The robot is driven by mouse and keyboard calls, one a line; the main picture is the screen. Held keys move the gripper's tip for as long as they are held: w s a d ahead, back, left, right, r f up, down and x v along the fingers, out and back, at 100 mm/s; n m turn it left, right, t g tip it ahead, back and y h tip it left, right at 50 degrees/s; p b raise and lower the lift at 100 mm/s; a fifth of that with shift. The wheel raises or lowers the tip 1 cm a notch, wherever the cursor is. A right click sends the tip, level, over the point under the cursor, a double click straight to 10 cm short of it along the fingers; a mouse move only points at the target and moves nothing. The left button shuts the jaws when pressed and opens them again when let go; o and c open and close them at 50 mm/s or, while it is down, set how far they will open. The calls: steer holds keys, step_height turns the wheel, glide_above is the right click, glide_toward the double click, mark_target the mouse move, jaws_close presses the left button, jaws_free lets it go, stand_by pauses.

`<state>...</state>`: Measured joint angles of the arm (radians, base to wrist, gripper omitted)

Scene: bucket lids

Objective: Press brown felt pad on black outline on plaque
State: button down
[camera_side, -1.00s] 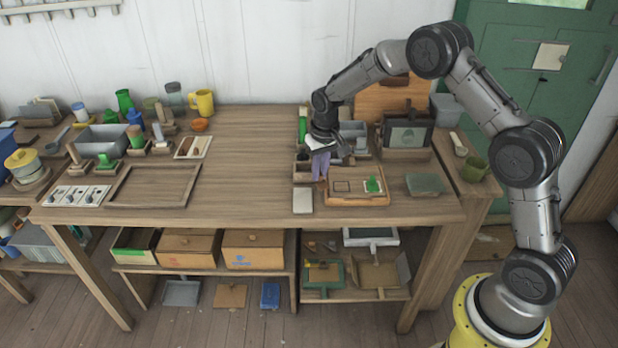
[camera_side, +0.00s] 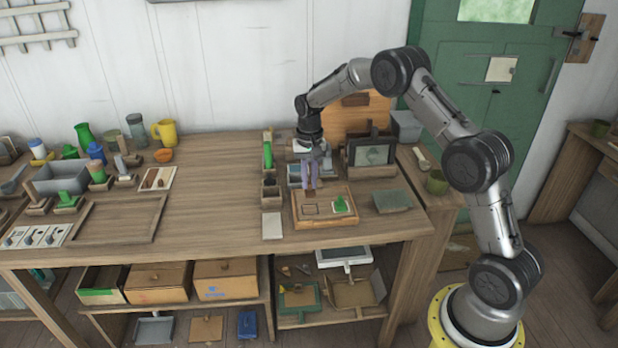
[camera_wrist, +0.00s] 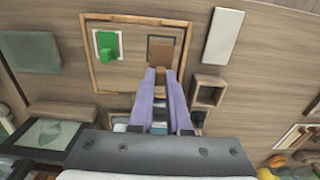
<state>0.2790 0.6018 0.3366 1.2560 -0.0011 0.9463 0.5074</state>
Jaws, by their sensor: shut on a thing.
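My gripper (camera_wrist: 167,72) has purple fingers, shut on a small brown felt pad (camera_wrist: 167,54). The pad also shows below the fingertips in the side view (camera_side: 310,191). The wooden plaque (camera_wrist: 92,68) has a raised rim and lies on the bench; it also shows in the side view (camera_side: 348,227). The black outline (camera_wrist: 151,42) is on the plaque's left half in the side view, and the pad partly hides it in the wrist view. The pad appears above the plaque near the outline; I cannot tell the exact gap. A green piece (camera_wrist: 106,46) sits in the plaque's other half.
A pale block (camera_side: 272,226) lies left of the plaque, and a grey-green slab (camera_side: 392,201) lies right of it. Small open boxes (camera_side: 271,194) stand behind and left. A framed board (camera_side: 370,153) stands behind right. The bench's middle is clear.

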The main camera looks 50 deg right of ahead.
mark_target(309, 189)
steer(key=shift+f, duration=2.55)
steer(key=shift+f, duration=0.55)
steer(key=c, duration=0.8)
jaws_free()
steer(key=shift+c, duration=0.6)
steer(key=shift+r, duration=3.55)
